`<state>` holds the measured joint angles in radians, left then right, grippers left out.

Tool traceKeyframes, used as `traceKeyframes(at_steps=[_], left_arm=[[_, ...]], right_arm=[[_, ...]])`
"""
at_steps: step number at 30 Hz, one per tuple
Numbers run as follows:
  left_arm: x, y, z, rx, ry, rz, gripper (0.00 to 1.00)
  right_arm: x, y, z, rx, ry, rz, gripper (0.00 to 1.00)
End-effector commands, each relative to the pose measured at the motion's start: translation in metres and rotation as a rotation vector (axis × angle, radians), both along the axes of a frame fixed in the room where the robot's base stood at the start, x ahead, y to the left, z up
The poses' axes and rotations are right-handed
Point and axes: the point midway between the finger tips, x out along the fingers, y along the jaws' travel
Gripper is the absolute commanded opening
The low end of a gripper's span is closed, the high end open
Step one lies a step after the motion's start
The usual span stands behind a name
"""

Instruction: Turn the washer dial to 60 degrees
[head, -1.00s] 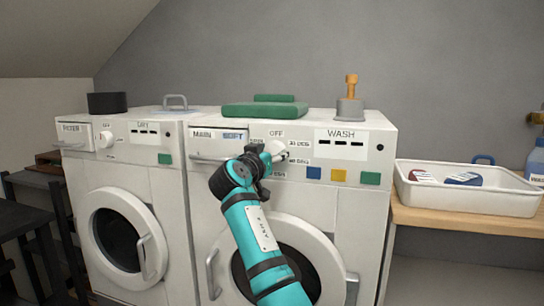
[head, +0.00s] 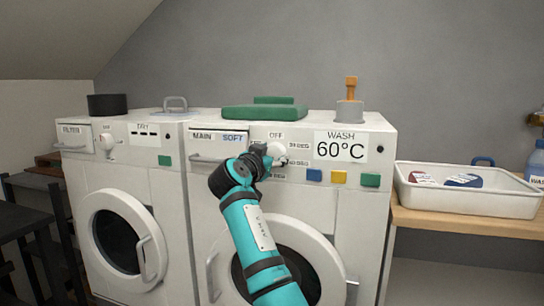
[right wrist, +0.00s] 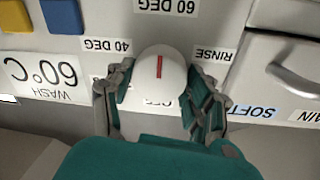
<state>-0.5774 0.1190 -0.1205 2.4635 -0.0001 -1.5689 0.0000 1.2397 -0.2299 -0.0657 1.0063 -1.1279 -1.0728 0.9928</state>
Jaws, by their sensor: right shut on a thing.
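The washer (head: 330,210) stands in the middle of the head view, and its WASH display (head: 341,146) reads 60°C. My right gripper (head: 272,155) is at the white dial (head: 280,151) and partly covers it. In the right wrist view the dial (right wrist: 160,72) sits between the two fingers of my right gripper (right wrist: 160,100), which is shut on it. The dial's red mark points up in that view, towards the 60 DEG label (right wrist: 166,6). The 40 DEG label (right wrist: 107,45) and RINSE label (right wrist: 213,54) are on either side. My left gripper is out of view.
The dryer (head: 120,185) stands to the left. Below the washer display are blue (head: 314,174), yellow (head: 339,177) and green (head: 370,179) buttons. A green folded item (head: 264,112) lies on top. A white tray (head: 465,200) sits on the wooden counter at right.

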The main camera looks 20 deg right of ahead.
Motion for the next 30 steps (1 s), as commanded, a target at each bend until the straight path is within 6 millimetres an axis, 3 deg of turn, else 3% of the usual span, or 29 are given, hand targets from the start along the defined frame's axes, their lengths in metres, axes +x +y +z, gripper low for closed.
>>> traceKeyframes(at_steps=[2, 3, 8, 19, 30], left_arm=[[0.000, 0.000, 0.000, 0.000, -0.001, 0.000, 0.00], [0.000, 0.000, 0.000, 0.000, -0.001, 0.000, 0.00], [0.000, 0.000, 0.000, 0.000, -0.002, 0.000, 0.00], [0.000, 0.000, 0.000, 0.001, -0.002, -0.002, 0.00], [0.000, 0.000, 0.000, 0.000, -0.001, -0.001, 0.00]], right_arm=[[0.001, 0.000, -0.005, 0.004, 0.010, -0.001, 0.21], [0.001, 0.000, -0.005, 0.004, 0.010, -0.001, 0.57], [0.000, 0.000, -0.003, 0.002, 0.006, -0.001, 0.78], [-0.005, 0.005, -0.001, 0.000, 0.000, 0.002, 0.79], [-0.049, 0.041, -0.002, 0.002, 0.003, 0.002, 0.79]])
